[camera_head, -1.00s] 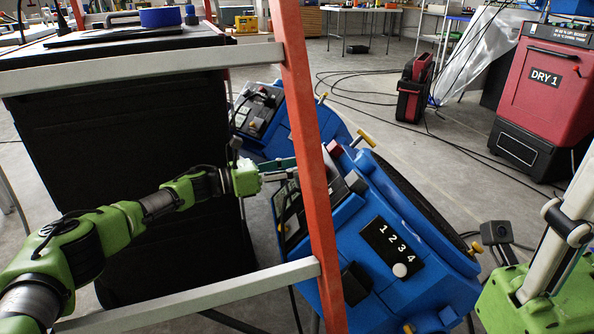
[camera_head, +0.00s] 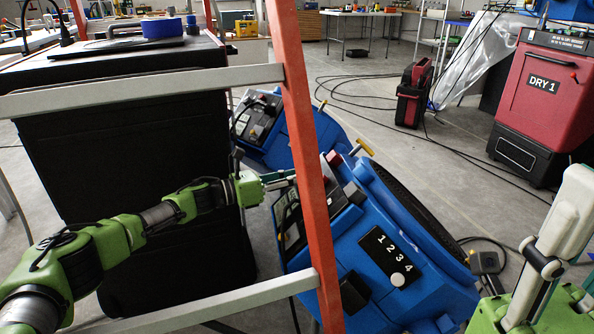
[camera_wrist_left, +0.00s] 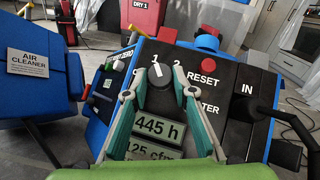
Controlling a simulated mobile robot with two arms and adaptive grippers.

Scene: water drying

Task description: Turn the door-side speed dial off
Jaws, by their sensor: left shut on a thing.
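The dark speed dial (camera_wrist_left: 160,77) sits on the black control panel of a blue machine in the left wrist view. A pale mark on it points roughly up, near the label 1; a 2 stands to its right. My left gripper (camera_wrist_left: 160,84) has its teal fingers on both sides of the dial and is shut on it. In the head view, my left gripper (camera_head: 280,179) reaches the blue machine (camera_head: 350,262) behind an orange upright, which hides part of the panel.
A second blue machine (camera_head: 310,132) and red DRY 1 unit (camera_head: 543,84) stand beyond. Cables lie on the floor.

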